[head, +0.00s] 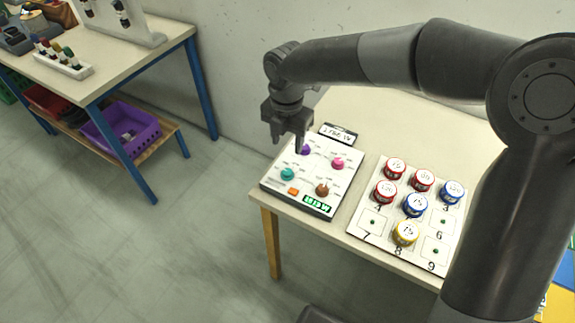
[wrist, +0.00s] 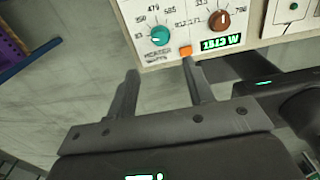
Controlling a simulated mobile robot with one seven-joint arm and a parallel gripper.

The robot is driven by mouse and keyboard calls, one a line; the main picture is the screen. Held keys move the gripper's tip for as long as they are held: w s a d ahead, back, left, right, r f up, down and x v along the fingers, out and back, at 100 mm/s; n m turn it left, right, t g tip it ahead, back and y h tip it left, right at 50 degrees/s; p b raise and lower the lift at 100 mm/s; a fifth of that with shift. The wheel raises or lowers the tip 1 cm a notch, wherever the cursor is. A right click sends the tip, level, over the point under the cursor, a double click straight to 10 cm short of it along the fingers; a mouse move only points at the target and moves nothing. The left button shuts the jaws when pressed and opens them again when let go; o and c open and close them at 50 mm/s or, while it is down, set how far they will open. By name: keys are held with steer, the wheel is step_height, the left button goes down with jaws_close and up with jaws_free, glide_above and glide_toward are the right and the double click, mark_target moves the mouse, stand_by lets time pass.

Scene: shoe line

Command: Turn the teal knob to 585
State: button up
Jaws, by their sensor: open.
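The teal knob (head: 287,174) sits at the front left of the white panel (head: 325,190); it also shows in the wrist view (wrist: 161,35). Printed numbers around it include 350, 479 and 585. A pale mark on the knob seems to lie toward its left side, near the lowest left label; its exact reading is too small to tell. My gripper (wrist: 160,67) is open and empty, its fingers apart from the knob, which appears beyond the gap between the fingertips. In the head view my gripper (head: 289,128) hangs over the back left of the panel and partly hides the purple knob (head: 305,150).
Pink (head: 338,164) and brown (head: 322,190) knobs, an orange button (wrist: 185,51) and a green display (wrist: 221,42) share the panel. A numbered board (head: 372,238) with several round tins stands to the right. Another table (head: 135,66) is at the left, with open floor between.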

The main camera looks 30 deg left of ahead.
mark_target(287, 171)
step_height(287, 171, down, 11)
steer(key=shift+r, duration=0.15)
steer(key=shift+c, duration=0.5)
steer(key=c, duration=0.9)
